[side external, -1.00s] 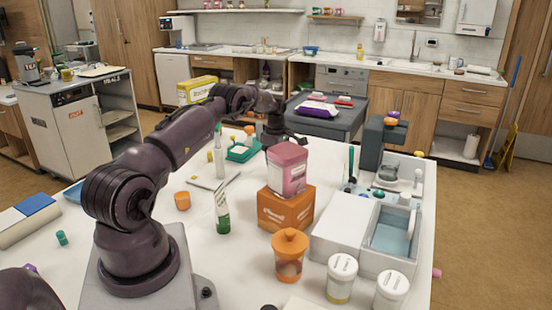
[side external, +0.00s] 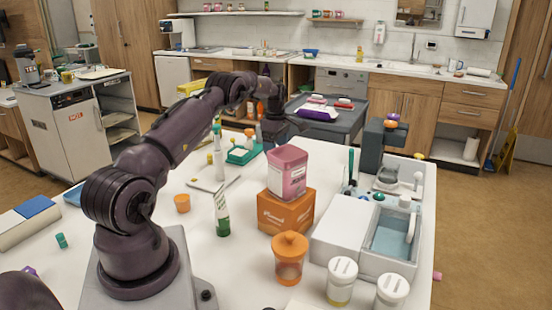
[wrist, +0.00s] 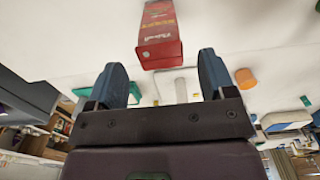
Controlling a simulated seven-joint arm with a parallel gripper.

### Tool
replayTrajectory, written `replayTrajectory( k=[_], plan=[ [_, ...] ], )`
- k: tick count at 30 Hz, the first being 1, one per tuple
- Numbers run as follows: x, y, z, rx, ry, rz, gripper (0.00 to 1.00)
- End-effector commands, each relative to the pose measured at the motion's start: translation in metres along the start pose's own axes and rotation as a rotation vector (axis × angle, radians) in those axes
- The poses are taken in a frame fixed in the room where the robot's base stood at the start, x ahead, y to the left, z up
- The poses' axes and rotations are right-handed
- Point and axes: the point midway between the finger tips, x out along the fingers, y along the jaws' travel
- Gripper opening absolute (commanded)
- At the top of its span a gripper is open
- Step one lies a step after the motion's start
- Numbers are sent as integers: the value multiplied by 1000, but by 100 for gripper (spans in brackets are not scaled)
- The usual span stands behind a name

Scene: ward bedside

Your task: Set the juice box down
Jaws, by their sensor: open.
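In the wrist view a red carton with white and yellow print (wrist: 160,40), which looks like the juice box, rests on the white table beyond my fingertips. My gripper (wrist: 172,85) is open, one blue-grey finger on each side, with no carton between the fingers. In the side view my gripper (side external: 285,128) is above the far part of the table, behind the pink tub, and its fingers are hard to make out. I cannot pick out the red carton there; it may be hidden behind the tub.
A pink tub (side external: 287,174) stands on an orange box (side external: 286,211) near my gripper. An orange-lidded jar (side external: 290,258), white-lidded jars (side external: 341,280) and a grey basin unit (side external: 388,262) stand in front and right. A green tray (side external: 243,153) lies left.

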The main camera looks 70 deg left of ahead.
Motion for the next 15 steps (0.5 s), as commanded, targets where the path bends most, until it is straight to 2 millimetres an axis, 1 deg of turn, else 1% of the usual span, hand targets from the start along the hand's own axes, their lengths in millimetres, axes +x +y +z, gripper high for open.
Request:
replayTrajectory(
  k=[1, 6, 12, 14, 15],
  plan=[
    [-13, 0, 0, 0, 0, 3, 76],
    [-44, 0, 0, 1, -1, 3, 76],
    [-65, 0, 1, 5, -1, 1, 76],
    [-73, -1, 6, 26, -1, 7, 76],
    [-81, -3, 12, 53, -3, 14, 76]
  ],
)
